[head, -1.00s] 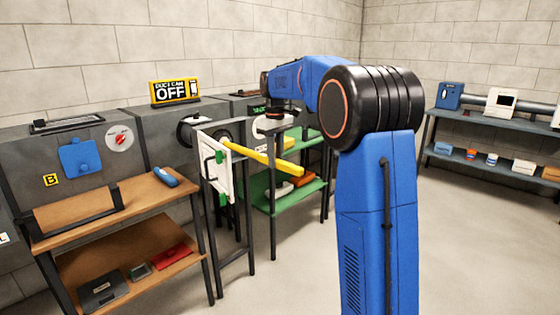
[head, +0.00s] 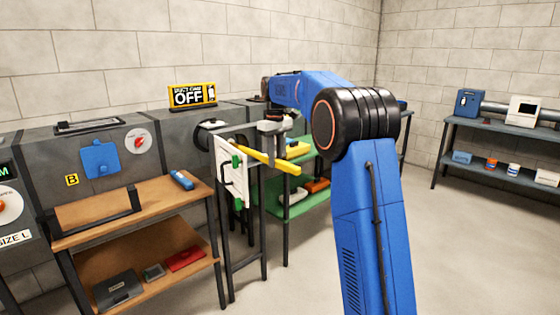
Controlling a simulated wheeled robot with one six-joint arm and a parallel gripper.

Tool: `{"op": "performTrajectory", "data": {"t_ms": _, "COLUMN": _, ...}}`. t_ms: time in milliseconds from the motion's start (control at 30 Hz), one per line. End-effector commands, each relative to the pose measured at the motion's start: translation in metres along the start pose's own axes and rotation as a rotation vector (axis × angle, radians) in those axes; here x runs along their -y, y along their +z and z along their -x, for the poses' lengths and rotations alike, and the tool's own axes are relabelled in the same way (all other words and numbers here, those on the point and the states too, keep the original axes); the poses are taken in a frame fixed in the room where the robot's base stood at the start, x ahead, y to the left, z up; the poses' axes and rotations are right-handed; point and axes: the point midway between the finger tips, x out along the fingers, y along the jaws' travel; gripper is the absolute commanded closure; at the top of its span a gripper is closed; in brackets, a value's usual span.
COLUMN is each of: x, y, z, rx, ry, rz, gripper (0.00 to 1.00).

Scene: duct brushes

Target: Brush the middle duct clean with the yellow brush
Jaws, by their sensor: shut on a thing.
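My gripper (head: 272,133) is at the end of my blue arm, in front of the grey housings. It is shut on the yellow brush (head: 284,164), whose long handle slants down to the right. The brush's left end reaches behind or beside the upright white panel (head: 229,168) with green clips; its bristles are hidden. A dark round duct opening (head: 207,133) shows in the grey housing behind the panel. Another grey housing to the left carries a "B" label (head: 72,180) and a blue plate (head: 100,159). I cannot tell which is the middle duct.
A black-and-yellow "OFF" sign (head: 192,95) stands on the housings. A wooden bench (head: 150,196) with a blue tool (head: 181,180) is at the left.

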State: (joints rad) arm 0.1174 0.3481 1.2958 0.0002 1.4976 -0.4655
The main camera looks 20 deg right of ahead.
Motion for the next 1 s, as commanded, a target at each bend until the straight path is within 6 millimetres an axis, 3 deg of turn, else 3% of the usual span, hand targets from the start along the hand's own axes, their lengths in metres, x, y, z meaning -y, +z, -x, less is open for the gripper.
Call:
{"op": "performTrajectory", "data": {"t_ms": 600, "x": 0.0, "y": -0.05, "z": 0.001, "rx": 0.0, "ry": 0.0, "rz": 0.0, "gripper": 1.0}}
{"op": "performTrajectory", "data": {"t_ms": 1000, "x": 0.0, "y": -0.055, "z": 0.001, "rx": -0.001, "ry": 0.0, "rz": 0.0, "gripper": 1.0}}
